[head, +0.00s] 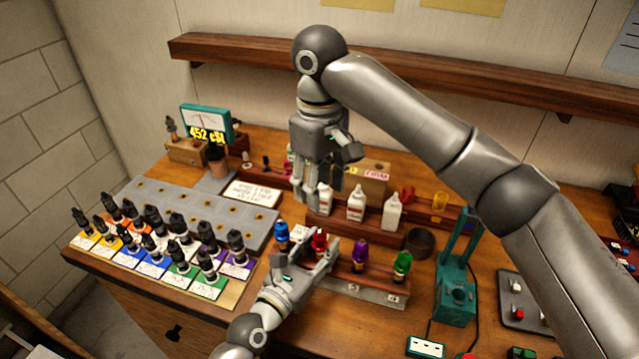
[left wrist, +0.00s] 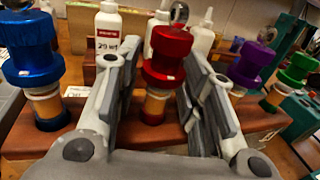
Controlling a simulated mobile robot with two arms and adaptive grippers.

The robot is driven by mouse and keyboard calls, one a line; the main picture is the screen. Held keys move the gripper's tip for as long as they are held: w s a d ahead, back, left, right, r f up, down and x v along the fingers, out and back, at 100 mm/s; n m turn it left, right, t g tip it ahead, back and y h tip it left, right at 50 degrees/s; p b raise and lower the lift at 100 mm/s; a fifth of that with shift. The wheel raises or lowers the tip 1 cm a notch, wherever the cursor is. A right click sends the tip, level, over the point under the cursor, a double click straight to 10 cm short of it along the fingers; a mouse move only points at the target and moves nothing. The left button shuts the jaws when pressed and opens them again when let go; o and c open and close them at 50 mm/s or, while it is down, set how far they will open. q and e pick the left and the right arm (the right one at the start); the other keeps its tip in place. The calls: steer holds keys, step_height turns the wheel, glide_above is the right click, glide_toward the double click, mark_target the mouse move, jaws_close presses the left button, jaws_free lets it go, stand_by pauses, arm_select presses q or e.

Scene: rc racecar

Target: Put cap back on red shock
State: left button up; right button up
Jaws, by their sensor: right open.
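The red shock (head: 319,241) stands upright in the wooden shock stand (head: 377,293), between the blue shock (head: 281,235) and the purple shock (head: 360,254). In the left wrist view the red shock (left wrist: 167,58) has a wide red upper part, an amber body and a ring on top. My left gripper (left wrist: 157,90) is open, with one finger on each side of it and gaps showing. I cannot tell whether its cap is separate. A small red piece (head: 407,193) sits behind the bottles.
White bottles (head: 356,203) stand in a wooden rack behind the shocks. A green shock (head: 402,266) is at the stand's right end. A teal press (head: 457,290) stands farther right. Several black-topped shocks (head: 154,219) crowd the left side.

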arm_select(q)
steer(key=shift+o, duration=0.8)
steer(key=shift+s, duration=0.1)
steer(key=v, duration=1.2)
steer(key=shift+f, duration=0.1)
